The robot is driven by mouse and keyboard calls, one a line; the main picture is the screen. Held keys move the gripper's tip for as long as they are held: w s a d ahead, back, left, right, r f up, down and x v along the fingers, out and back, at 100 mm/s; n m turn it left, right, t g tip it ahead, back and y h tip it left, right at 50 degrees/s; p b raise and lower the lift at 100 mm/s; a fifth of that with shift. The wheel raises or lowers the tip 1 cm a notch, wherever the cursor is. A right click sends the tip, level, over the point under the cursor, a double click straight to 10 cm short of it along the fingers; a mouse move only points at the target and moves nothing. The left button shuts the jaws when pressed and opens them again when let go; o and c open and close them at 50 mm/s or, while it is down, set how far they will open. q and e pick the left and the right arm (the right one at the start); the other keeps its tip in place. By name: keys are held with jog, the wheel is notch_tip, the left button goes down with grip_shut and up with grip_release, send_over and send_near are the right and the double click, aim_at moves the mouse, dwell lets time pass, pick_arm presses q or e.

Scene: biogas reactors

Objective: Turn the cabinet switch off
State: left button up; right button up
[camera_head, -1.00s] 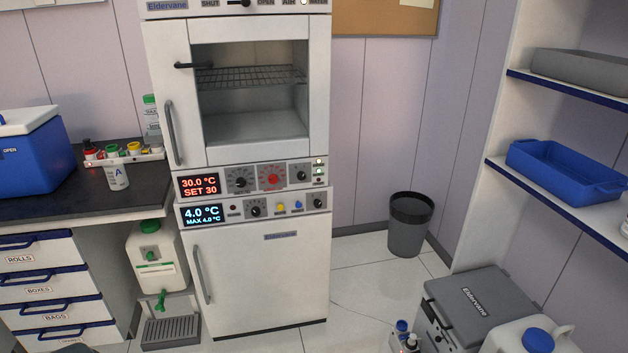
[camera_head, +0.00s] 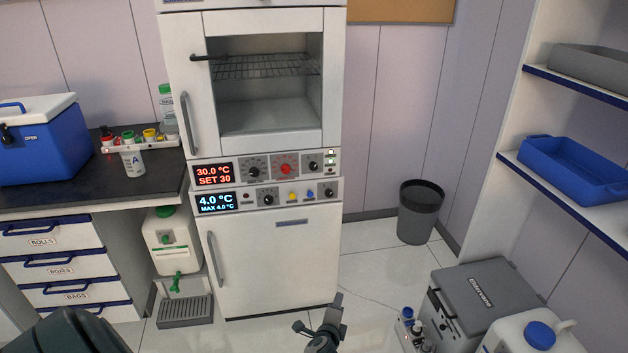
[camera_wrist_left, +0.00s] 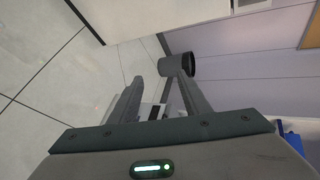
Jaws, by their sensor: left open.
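The white cabinet (camera_head: 270,258) stands mid-view with a window compartment above and a solid door below. Its upper control panel (camera_head: 222,174) has a red 30.0 °C display, black and red knobs, and small lit switch-like parts (camera_head: 331,160) at the right end. The lower panel (camera_head: 217,202) has a blue 4.0 °C display, a knob and small coloured buttons. I cannot tell which part is the cabinet switch. My left gripper (camera_head: 320,318) is open and empty, low in front of the cabinet and apart from it. Its two fingers also show in the left wrist view (camera_wrist_left: 160,84).
A dark bin (camera_head: 420,212) stands right of the cabinet. A grey case (camera_head: 485,292) and a white canister (camera_head: 520,340) are at lower right. A counter (camera_head: 60,205) with a blue cooler (camera_head: 50,150) is at left. A green-capped container (camera_head: 168,240) stands beside the cabinet.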

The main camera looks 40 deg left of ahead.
pick_arm(q)
jog(key=w+a+r+m+y, duration=0.2)
jog(key=a+r, duration=0.3)
jog(key=r, duration=0.4)
jog(key=w+a+r+m+y+p, duration=0.1)
jog(key=w+a+r+m+y, duration=0.2)
jog(key=r, duration=0.7)
jog(key=w+a+r+m+y+p, duration=0.1)
jog(key=w+a+r+m+y, duration=0.1)
jog(key=w+a+r, duration=0.4)
notch_tip(320, 180, up, 4)
jog(key=shift+w+a+r+t+y, duration=0.3)
jog(key=shift+a+t, duration=0.1)
jog(key=shift+a, duration=0.1)
pick_arm(e)
jog(key=s+d+f+g, duration=0.1)
jog(key=s+d+g, duration=0.1)
jog(key=s, duration=0.8)
jog(key=shift+s+d+h, duration=0.25)
jog(key=shift+d+h, duration=0.05)
jog(key=shift+d, duration=0.55)
jog(key=shift+a, duration=0.1)
